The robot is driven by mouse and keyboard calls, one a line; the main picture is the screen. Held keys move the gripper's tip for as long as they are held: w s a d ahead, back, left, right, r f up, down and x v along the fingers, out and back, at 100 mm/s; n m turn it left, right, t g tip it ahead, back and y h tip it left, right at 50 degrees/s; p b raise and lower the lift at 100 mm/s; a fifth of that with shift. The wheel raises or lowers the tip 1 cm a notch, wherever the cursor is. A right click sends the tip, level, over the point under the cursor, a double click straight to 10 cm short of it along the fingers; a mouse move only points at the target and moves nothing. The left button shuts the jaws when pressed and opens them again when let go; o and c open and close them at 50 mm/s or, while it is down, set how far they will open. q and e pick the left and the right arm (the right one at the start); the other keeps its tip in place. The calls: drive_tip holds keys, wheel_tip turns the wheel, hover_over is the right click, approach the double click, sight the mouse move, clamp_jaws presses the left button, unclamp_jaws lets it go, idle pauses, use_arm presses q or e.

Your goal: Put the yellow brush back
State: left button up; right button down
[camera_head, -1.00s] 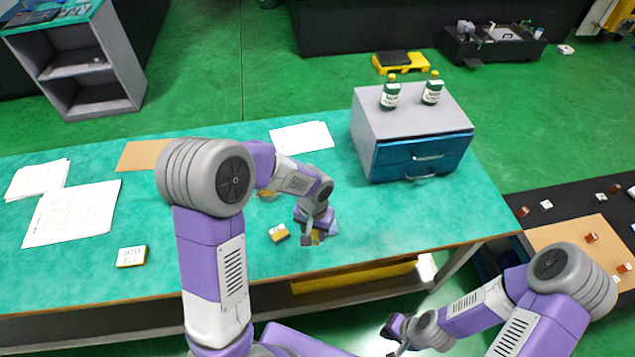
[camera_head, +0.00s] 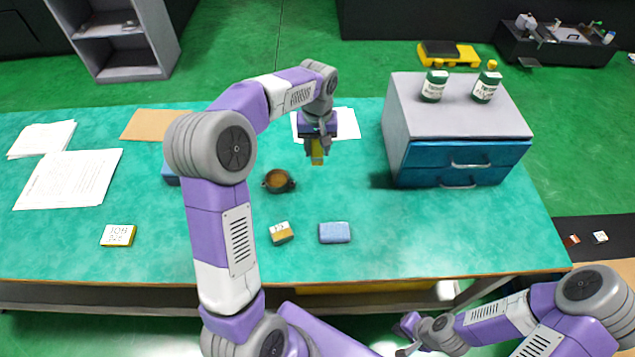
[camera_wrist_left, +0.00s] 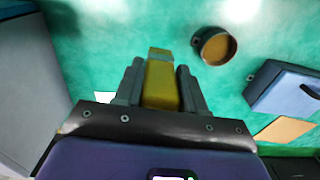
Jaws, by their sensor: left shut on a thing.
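The yellow brush (camera_head: 317,157) is between the fingers of my left gripper (camera_head: 318,146), which is shut on it and holds it pointing down above the table. In the left wrist view the brush (camera_wrist_left: 162,85) sits between the two dark fingers (camera_wrist_left: 160,84). Its lower end is seen only small. A round dark cup with a brown inside (camera_head: 278,181) stands to the left and nearer than the gripper; it also shows in the wrist view (camera_wrist_left: 215,47). My right gripper (camera_head: 406,336) is low at the right, off the table's front edge; its opening is unclear.
A grey cabinet with blue drawers (camera_head: 455,160) stands at the right, with two green bottles (camera_head: 434,86) on top. A blue block (camera_head: 334,233) and a labelled yellow box (camera_head: 281,233) lie near the front. Papers (camera_head: 70,180) lie at the left. The front right is clear.

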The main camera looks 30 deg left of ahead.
sight(317, 165)
use_arm(q)
wheel_tip(317, 165, down, 9)
drive_tip(key=b, duration=0.2)
drive_tip(key=shift+f+b, duration=0.1)
drive_tip(key=shift+b, duration=0.3)
drive_tip(key=shift+f, duration=0.2)
drive_tip(key=o, duration=1.1)
drive_tip(key=shift+o, duration=0.2)
drive_tip(key=shift+r, duration=0.15)
wheel_tip(317, 165, up, 12)
drive_tip(key=p, duration=0.3)
drive_tip(key=shift+p, duration=0.4)
